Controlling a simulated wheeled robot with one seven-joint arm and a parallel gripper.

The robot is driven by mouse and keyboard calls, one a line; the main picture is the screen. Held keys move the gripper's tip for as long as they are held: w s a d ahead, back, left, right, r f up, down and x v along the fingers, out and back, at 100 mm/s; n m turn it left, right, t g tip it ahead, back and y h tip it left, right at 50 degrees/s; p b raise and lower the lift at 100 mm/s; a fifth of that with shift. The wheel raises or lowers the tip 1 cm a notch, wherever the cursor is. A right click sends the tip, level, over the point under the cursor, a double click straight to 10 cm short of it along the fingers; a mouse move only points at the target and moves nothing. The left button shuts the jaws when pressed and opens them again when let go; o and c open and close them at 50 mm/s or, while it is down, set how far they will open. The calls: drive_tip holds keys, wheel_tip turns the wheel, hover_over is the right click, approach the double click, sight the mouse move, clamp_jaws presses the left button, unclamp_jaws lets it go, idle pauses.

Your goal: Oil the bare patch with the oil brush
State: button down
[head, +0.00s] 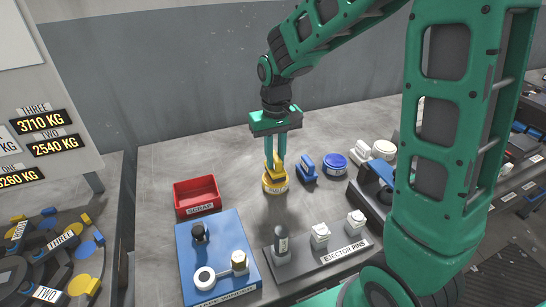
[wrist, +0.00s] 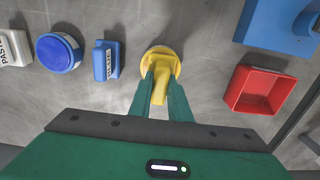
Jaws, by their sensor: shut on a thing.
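A yellow handled tool (head: 275,179), which looks like the oil brush, stands upright on the grey table at a round yellow base with a pale label. The wrist view also shows the yellow tool (wrist: 160,96). My gripper (head: 276,160) points straight down and is shut on its yellow handle; its green fingers (wrist: 163,76) lie either side of the handle in the wrist view. I cannot tell whether the round base is part of the tool or a separate pot. The tool's lower end is hidden. I cannot make out a bare patch.
A blue labelled block (head: 306,168), a blue round tin (head: 335,162) and white containers (head: 384,149) stand to the right. A red scrap bin (head: 195,190) stands left. In front are a blue plate with fittings (head: 222,288) and the ejector pin rack (head: 326,259).

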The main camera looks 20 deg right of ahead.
sight(275, 156)
drive_tip(key=shift+f, duration=0.35)
idle(1.1)
drive_tip(key=shift+r, duration=3.55)
